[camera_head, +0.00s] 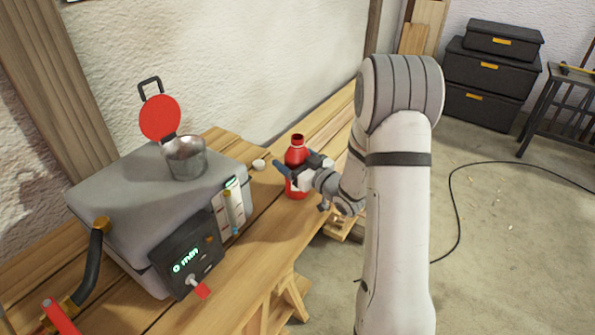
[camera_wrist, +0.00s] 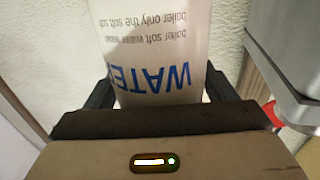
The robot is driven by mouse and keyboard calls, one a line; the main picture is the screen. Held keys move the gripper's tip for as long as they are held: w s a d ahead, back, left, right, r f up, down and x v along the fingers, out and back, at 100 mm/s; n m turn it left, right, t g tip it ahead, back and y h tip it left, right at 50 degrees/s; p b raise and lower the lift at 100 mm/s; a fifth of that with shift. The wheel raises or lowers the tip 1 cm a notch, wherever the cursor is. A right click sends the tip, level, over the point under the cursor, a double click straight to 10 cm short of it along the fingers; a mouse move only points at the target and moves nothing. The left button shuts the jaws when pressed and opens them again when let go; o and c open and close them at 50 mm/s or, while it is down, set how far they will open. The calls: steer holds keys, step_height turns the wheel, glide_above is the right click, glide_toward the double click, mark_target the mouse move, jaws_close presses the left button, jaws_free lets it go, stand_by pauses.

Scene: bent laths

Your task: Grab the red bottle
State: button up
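The red bottle (camera_head: 296,143) stands upright at the right side of the wooden bench, beside the grey machine. My gripper (camera_head: 293,166) reaches it from the right, with its fingers around the bottle's middle and hiding part of it. In the wrist view the bottle's pale label (camera_wrist: 160,35), with blue and dark upside-down lettering, fills the space between the dark fingers of my gripper (camera_wrist: 160,88). A finger lies close to each side of the bottle. I cannot tell whether they press on it.
The grey machine (camera_head: 120,195) with a metal cup (camera_head: 186,157), a red round lid (camera_head: 161,118) and a display box (camera_head: 185,257) stands left of the bottle. A small white object (camera_head: 259,164) lies between them. The wall is behind. Black drawer boxes (camera_head: 480,75) and a cable (camera_head: 455,190) are at right.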

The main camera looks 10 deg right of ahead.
steer(key=c, duration=0.9)
steer(key=shift+r, duration=0.1)
